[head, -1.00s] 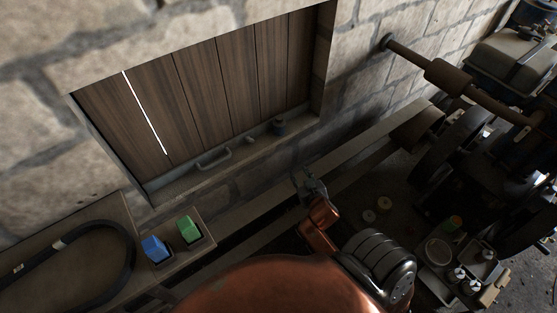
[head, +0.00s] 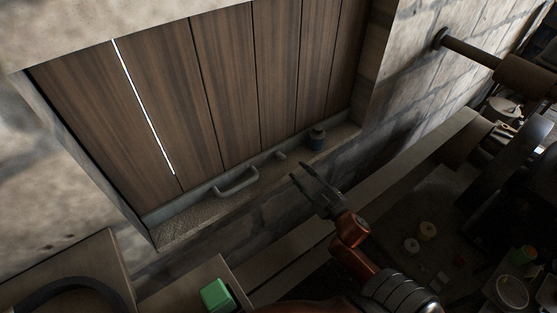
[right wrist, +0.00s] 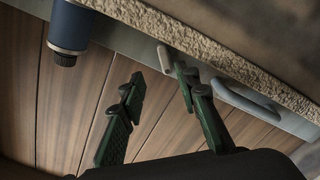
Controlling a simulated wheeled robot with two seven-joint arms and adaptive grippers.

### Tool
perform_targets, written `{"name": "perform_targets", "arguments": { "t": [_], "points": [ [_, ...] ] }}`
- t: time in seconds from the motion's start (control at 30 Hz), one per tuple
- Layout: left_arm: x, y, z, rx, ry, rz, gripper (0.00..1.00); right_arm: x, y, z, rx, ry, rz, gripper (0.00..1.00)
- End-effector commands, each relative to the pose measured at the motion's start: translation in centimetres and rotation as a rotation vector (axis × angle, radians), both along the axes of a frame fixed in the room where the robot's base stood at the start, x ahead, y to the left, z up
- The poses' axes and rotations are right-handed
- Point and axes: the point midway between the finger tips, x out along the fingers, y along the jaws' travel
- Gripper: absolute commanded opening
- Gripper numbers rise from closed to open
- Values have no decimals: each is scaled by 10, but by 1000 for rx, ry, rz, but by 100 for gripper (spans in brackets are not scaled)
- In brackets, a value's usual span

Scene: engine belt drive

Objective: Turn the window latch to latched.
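A small grey stub (head: 280,155), which looks like the window latch, sits on the window's grey bottom rail to the right of a grey bar handle (head: 236,181). In the right wrist view the stub (right wrist: 165,60) shows just beyond the fingertips, and the handle (right wrist: 242,100) is to their right. My right gripper (head: 303,172) is in front of the sill, close to the stub. In the right wrist view its fingers (right wrist: 159,75) are spread with nothing between them. Contact with the stub cannot be told. My left gripper is not in view.
A dark blue bottle (head: 317,139) stands on the stone sill (head: 195,222) to the right of the stub. A green block (head: 216,295) lies at the bottom. Engine parts and a tray fill the right side. The wooden window panels (head: 230,80) are behind the sill.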

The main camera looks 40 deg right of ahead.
Motion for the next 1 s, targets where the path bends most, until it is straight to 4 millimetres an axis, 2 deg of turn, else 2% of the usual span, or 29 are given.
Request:
{"name": "perform_targets", "arguments": {
  "t": [0.2, 0.43, 0.6, 0.87, 1.0],
  "points": [
    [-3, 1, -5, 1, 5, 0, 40, 42, 8, 2, -3, -4, 24, 30],
    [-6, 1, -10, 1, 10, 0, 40, 75, 5, 1, 1, -2, 25, 30],
    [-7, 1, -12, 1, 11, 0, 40, 84, 3, 1, 1, 0, 23, 30],
    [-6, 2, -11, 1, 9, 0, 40, 83, 2, 1, 1, -1, 19, 30],
    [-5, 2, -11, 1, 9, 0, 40, 83, 1, 1, 1, -1, 19, 20]
  ]
}}
